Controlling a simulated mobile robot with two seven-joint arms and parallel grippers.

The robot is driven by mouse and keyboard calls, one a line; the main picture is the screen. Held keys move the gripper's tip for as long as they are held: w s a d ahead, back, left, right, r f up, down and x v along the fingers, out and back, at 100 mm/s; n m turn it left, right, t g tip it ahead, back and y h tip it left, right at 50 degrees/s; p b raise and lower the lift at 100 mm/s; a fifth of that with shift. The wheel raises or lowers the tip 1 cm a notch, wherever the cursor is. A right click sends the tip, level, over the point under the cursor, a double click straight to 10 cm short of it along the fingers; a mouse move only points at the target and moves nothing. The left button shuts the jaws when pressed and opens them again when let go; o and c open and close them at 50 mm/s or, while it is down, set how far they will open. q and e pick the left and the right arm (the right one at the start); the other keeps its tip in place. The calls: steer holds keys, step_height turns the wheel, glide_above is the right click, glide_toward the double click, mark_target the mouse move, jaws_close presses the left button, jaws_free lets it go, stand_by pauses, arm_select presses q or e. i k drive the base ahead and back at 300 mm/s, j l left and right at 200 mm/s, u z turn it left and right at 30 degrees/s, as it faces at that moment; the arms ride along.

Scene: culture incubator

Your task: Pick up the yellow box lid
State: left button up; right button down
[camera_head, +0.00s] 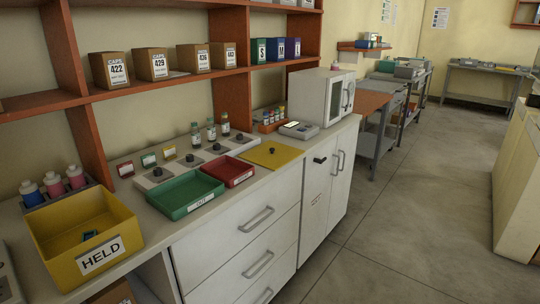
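The open yellow box (117,245), labelled HELD, stands at the near left end of the counter, with a small teal item (91,235) inside. Neither of my grippers is in view.
A green tray (183,210) and a red tray (240,182) sit along the counter's front edge. Several small vials (211,129) stand behind them. A white cabinet (310,97) and a grey device (299,130) are beyond the lid. The floor (400,230) to the right is clear.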

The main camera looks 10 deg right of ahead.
mark_target(272, 155)
steer(key=l+u, duration=0.15)
steer(key=u, duration=0.2)
steer(key=i+l+u, duration=0.1)
steer(key=u, duration=0.25)
steer(key=l+u, duration=0.2)
steer(key=u, duration=0.15)
steer(key=l+u, duration=0.4)
steer(key=l, duration=0.4)
steer(key=l+u, duration=0.15)
steer(key=l, duration=0.65)
steer(key=k+l+u, duration=0.1)
steer(key=l, duration=0.7)
